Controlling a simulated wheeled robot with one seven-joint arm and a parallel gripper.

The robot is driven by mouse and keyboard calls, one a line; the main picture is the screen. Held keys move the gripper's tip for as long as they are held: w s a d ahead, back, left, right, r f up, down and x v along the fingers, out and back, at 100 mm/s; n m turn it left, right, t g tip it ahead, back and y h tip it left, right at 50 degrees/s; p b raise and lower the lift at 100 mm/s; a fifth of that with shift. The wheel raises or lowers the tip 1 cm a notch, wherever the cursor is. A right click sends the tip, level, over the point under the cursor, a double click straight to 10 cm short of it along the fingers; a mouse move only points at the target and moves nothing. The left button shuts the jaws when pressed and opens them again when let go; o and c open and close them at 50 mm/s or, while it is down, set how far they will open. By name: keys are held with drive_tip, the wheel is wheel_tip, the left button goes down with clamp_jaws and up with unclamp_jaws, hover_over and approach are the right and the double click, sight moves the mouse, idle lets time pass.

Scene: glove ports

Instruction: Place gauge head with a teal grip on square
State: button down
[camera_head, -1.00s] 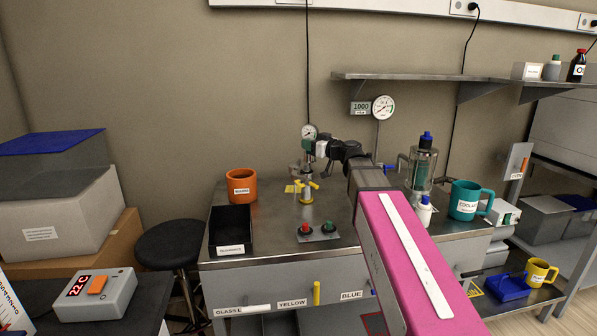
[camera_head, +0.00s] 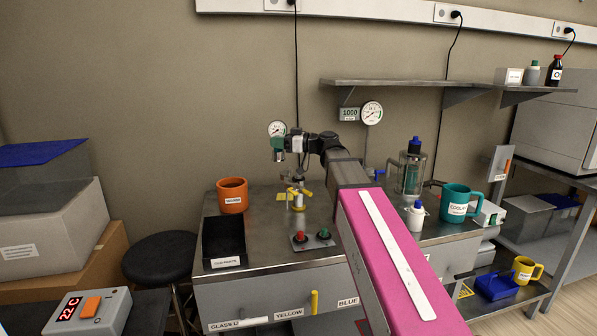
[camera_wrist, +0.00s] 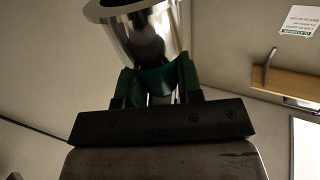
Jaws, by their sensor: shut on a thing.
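The gauge head (camera_head: 277,129) has a round white dial and is in my gripper (camera_head: 283,147), above the bench. In the wrist view its silver body (camera_wrist: 145,30) and teal grip (camera_wrist: 160,79) sit between the two dark green fingers of my gripper (camera_wrist: 158,85). The fingers are shut on the teal grip. A small yellow square (camera_head: 283,197) lies on the bench beside the yellow-handled valve post (camera_head: 298,199). A yellow-edged square (camera_head: 465,290) lies on the low shelf at right.
The steel bench holds an orange mug (camera_head: 232,196), a black tray (camera_head: 223,241), a red and green button box (camera_head: 311,239), a white bottle (camera_head: 416,216), a glass vessel (camera_head: 411,174) and a teal mug (camera_head: 460,203). A wall gauge (camera_head: 372,113) hangs below the shelf (camera_head: 420,82).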

drive_tip(key=w+d+f, duration=0.4)
drive_tip(key=w+d, duration=0.1)
drive_tip(key=w+d+f, duration=0.2)
drive_tip(key=shift+w+d+f, duration=0.1)
drive_tip(key=shift+w+d, duration=0.05)
drive_tip(key=shift+w, duration=0.05)
drive_tip(key=shift+f, duration=1.8)
drive_tip(key=shift+f, duration=0.1)
drive_tip(key=c, duration=0.8)
unclamp_jaws()
drive_tip(key=shift+f, duration=0.1)
